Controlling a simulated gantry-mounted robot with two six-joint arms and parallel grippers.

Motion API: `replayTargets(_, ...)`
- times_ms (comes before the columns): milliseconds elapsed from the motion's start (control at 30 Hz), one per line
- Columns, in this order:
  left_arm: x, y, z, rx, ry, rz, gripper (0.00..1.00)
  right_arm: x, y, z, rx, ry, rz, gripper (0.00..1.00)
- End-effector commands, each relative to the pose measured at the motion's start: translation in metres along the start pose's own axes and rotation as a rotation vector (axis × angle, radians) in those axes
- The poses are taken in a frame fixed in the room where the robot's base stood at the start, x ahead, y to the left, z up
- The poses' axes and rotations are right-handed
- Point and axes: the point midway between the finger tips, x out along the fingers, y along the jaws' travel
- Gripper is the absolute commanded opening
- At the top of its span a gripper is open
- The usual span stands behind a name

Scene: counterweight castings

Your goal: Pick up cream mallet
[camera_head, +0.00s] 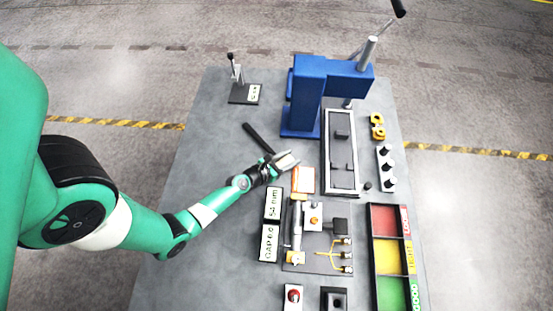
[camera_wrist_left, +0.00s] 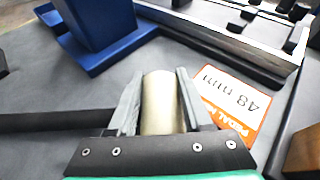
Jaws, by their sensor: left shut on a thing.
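The cream mallet has a pale cream cylindrical head (camera_wrist_left: 160,103) and a black handle (camera_head: 257,137). My left gripper (camera_head: 286,160) is shut on the head; in the left wrist view one grey finger stands on each side of it. The handle reaches up and left from the gripper in the head view, and it also shows at the left of the wrist view (camera_wrist_left: 50,122). I cannot tell whether the mallet touches the table. My right gripper is not in view.
A blue press (camera_head: 305,95) stands just behind the gripper. A dark tray with a pale frame (camera_head: 326,150) lies to the right, and an orange-edged card (camera_head: 303,180) lies close by. The table's left side is mostly clear.

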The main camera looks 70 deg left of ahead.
Motion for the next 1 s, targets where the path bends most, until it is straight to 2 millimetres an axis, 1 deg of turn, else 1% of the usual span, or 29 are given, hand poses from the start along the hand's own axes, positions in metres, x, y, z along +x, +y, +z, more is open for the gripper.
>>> replayTargets(367, 0.000, 0.000, 0.001, 0.002, 0.000, 0.000, 0.00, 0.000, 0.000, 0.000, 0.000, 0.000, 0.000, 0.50)
replayTargets(467, -0.001, 0.000, 0.004, 0.002, -0.001, 0.000, 0.00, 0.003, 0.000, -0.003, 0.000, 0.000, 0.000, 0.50)
replayTargets(567, -0.004, 0.000, 0.011, 0.002, -0.002, 0.000, 0.00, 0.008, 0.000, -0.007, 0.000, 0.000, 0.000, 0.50)
replayTargets(667, -0.009, -0.001, 0.023, 0.003, -0.002, 0.001, 0.00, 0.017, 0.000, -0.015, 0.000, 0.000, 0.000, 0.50)
replayTargets(767, -0.016, -0.001, 0.041, 0.001, -0.003, 0.001, 0.00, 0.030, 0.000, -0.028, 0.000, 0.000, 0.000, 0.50)
replayTargets(867, -0.027, -0.002, 0.066, 0.002, -0.004, 0.001, 0.00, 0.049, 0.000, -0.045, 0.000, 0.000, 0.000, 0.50)
replayTargets(1000, -0.044, -0.004, 0.109, 0.003, -0.004, 0.000, 0.00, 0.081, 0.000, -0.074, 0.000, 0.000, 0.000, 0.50)
